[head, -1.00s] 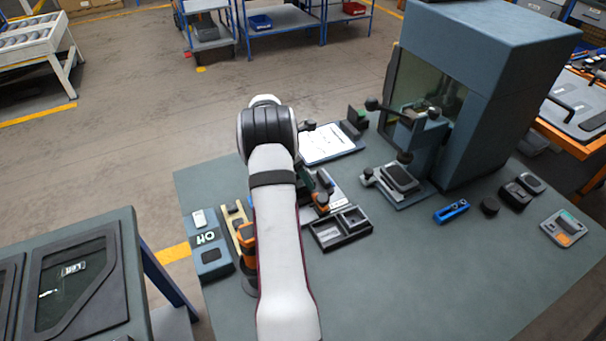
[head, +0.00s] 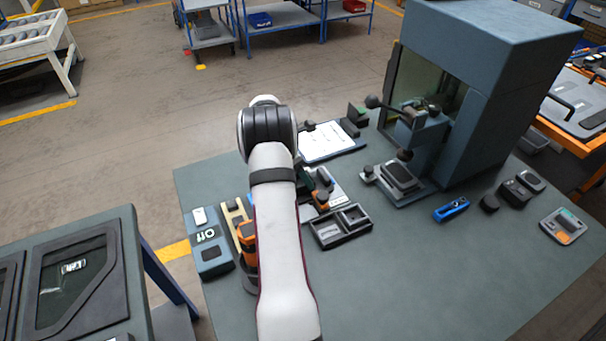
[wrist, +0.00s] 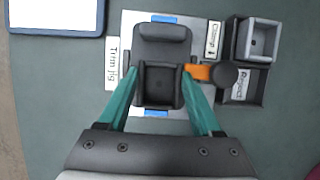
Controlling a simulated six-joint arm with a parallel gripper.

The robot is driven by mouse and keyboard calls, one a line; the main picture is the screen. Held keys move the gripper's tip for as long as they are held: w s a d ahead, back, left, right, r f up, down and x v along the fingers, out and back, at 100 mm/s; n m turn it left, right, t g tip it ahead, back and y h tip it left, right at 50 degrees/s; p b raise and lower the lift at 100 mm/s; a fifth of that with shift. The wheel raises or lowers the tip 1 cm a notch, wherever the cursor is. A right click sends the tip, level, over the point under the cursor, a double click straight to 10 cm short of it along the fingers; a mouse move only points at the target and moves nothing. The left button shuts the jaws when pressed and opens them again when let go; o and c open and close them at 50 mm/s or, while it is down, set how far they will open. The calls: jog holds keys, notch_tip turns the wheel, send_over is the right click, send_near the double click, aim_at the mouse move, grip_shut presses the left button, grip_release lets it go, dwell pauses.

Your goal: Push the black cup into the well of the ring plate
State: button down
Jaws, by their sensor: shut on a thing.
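In the wrist view my gripper (wrist: 160,80) has its two teal fingers closed on the sides of the black cup (wrist: 160,84), a small square open box. The cup sits at the lower part of a dark grey plate with a raised bar at its far end, which looks like the ring plate (wrist: 163,50). The plate lies on the light trim jig (wrist: 132,25). The cup appears over or in the plate's opening; I cannot tell how deep.
An orange clamp lever (wrist: 197,72) with a black knob stands close right of the fingers. Beyond it is a two-compartment tray (wrist: 240,92) marked Reject, holding a grey square box (wrist: 259,40). A clipboard (head: 325,142) lies behind.

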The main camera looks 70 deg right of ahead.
jog(key=shift+f, duration=0.85)
dwell(0.6)
